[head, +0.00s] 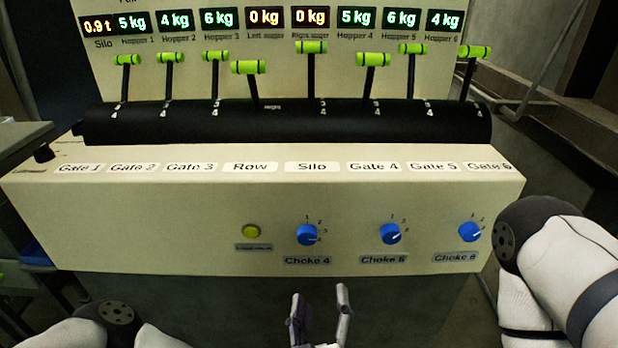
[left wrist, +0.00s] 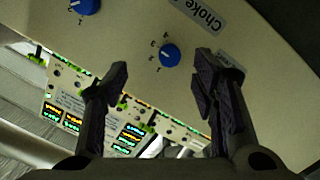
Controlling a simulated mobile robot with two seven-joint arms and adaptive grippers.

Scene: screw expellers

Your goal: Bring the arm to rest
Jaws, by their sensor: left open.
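My left gripper (head: 320,312) is open and empty at the bottom middle of the head view, in front of and below the panel's lower edge. Its two open fingers also show in the left wrist view (left wrist: 165,85), with a blue choke knob (left wrist: 170,54) seen between them, apart from them. My right arm (head: 560,265) shows at the right edge of the head view, and its gripper is not in view.
The cream control panel (head: 130,225) carries blue knobs, including Choke 4 (head: 307,235) and Choke 5 (head: 390,234), and a yellow button (head: 251,231). Several green-topped levers (head: 250,67) rise from a black housing (head: 270,122). A metal railing (head: 535,85) stands at right.

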